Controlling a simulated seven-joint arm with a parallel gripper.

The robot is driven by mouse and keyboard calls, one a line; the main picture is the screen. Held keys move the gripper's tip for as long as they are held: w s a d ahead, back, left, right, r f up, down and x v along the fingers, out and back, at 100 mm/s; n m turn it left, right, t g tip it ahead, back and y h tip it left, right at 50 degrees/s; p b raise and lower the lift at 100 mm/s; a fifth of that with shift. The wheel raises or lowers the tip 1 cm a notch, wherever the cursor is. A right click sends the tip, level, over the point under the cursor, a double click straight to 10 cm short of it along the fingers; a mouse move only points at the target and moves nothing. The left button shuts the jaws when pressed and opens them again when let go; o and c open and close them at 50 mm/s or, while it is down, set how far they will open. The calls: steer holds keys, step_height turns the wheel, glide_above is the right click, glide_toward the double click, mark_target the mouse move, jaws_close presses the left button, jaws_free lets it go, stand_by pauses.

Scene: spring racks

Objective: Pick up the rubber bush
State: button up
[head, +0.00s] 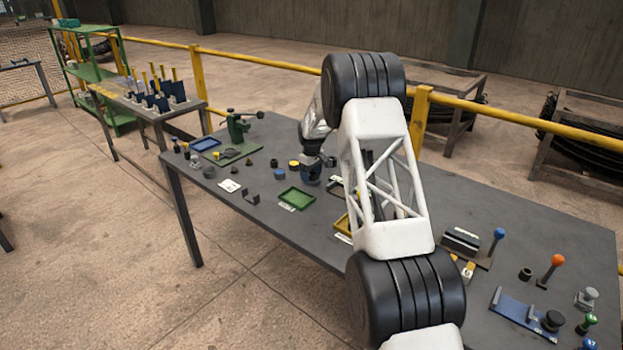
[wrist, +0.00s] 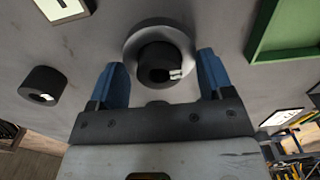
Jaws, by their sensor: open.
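A short black cylinder with a hole, which looks like the rubber bush (wrist: 150,60), is between my fingers in the wrist view. It stands in front of a wider grey round piece (wrist: 182,36); I cannot tell whether they are one part. My gripper (wrist: 162,62) is open, its blue fingers either side of the bush, with gaps on both sides. In the head view my gripper (head: 312,172) is low over the middle of the table, and the bush under it cannot be made out.
Another black hollow cylinder (wrist: 42,84) is left in the wrist view. A green tray (wrist: 270,38) lies at right; the head view shows it too (head: 283,200). A yellow-topped part (head: 294,164) and a blue part (head: 279,174) are close to my gripper. My arm hides part of the table.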

steer(key=shift+c, duration=0.3)
steer(key=c, duration=1)
steer(key=shift+r, duration=0.15)
steer(key=shift+c, duration=0.3)
steer(key=shift+r, duration=1.65)
steer(key=s, duration=0.5)
steer(key=s+r, duration=0.1)
steer(key=s, duration=0.4)
steer(key=s+d, duration=0.1)
steer(key=s, duration=0.5)
steer(key=shift+r, duration=0.2)
